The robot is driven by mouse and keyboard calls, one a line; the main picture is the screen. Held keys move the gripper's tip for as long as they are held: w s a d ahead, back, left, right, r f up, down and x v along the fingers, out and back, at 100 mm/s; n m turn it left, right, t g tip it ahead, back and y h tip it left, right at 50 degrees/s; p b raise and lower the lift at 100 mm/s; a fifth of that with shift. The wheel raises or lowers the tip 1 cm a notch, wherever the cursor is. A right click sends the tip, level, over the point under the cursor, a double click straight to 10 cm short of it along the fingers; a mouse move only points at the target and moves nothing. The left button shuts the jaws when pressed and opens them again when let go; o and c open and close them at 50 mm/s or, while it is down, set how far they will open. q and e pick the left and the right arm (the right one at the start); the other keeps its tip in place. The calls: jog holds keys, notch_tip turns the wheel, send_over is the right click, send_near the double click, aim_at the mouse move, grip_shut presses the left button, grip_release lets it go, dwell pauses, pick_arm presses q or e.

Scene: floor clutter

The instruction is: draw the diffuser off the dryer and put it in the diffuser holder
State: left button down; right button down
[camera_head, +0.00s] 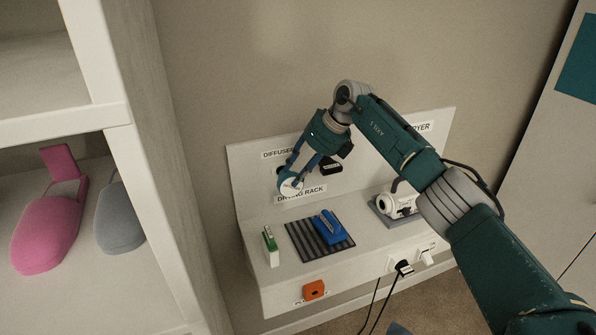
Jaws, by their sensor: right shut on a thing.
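My right gripper (291,177) reaches in from the right and is in front of the shelf unit's back panel, at the left. It is shut on the diffuser (291,187), a small round pale piece, held in front of the panel and above the shelf surface. The white dryer (398,204) lies on a grey pad at the right of the shelf, apart from the diffuser. A partly hidden label beginning "DIFFUSE" (277,154) is on the panel at the left; my gripper covers the area beside it. I cannot make out the diffuser holder clearly. My left gripper is not in view.
A blue object (328,228) lies on a dark ribbed mat (306,243). A green and white box (270,246) stands to its left. An orange piece (314,290) and plugs with cables (403,267) are on the front face. A tall white shelf (150,150) stands at the left.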

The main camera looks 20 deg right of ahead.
jog(key=shift+w, duration=0.15)
dwell(0.5)
jog(key=shift+w, duration=0.35)
jog(key=shift+w+p, duration=0.25)
jog(key=shift+p, duration=0.05)
jog(key=shift+w+a, duration=0.1)
jog(key=shift+w, duration=0.65)
jog(key=shift+w+r, duration=0.1)
jog(key=c, duration=1.4)
grip_release()
jog(key=shift+c, duration=0.2)
jog(key=shift+o, duration=1.3)
